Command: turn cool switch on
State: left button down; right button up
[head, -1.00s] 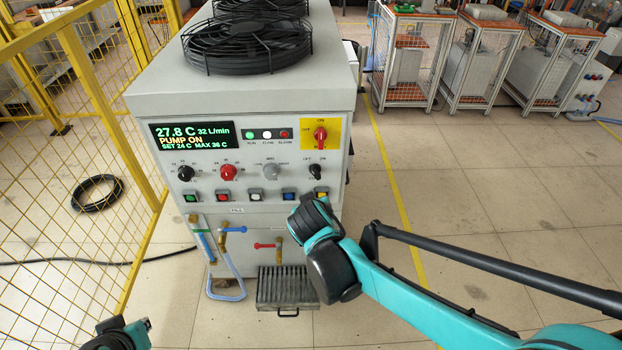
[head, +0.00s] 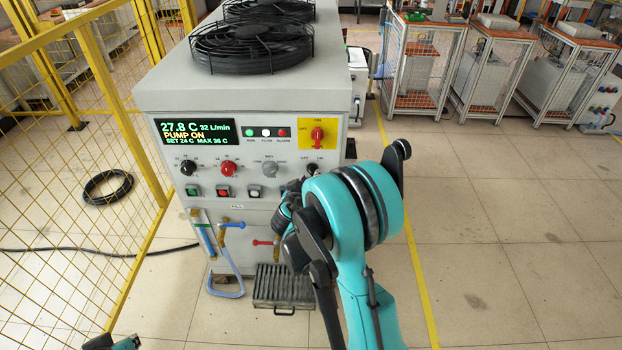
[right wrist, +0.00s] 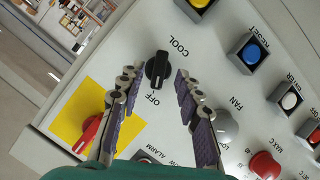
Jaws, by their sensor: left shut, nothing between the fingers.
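The cool switch (right wrist: 157,70) is a black rotary knob on the grey panel, between the words COOL and OFF in the right wrist view. One end of its handle lies near OFF. My right gripper (right wrist: 156,78) is open, with one finger on each side of the knob and gaps between. I cannot tell how far the fingertips are from the panel. My left gripper (head: 106,343) shows only in part at the bottom left edge, away from the machine, shut and empty.
The display (head: 196,132) reads PUMP ON. A red main switch (head: 317,134) on a yellow plate sits above the cool switch. A grey knob (right wrist: 226,122) and a blue button (right wrist: 253,53) are near the right gripper. A yellow fence (head: 80,190) stands at the left.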

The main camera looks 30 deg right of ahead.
aim_at(312, 171)
jog(key=shift+x, duration=1.35)
grip_shut()
jog(key=shift+r+m, duration=0.1)
jog(key=shift+m, duration=0.2)
jog(key=shift+s+d+m+t+y, duration=0.1)
jog(key=shift+m+t+y, duration=0.3)
jog(key=shift+m+y, duration=0.6)
jog(key=shift+s+d+m+t+y, duration=0.1)
jog(key=shift+m+t+y, duration=0.4)
jog(key=shift+m, duration=0.8)
jog(key=shift+w, duration=0.1)
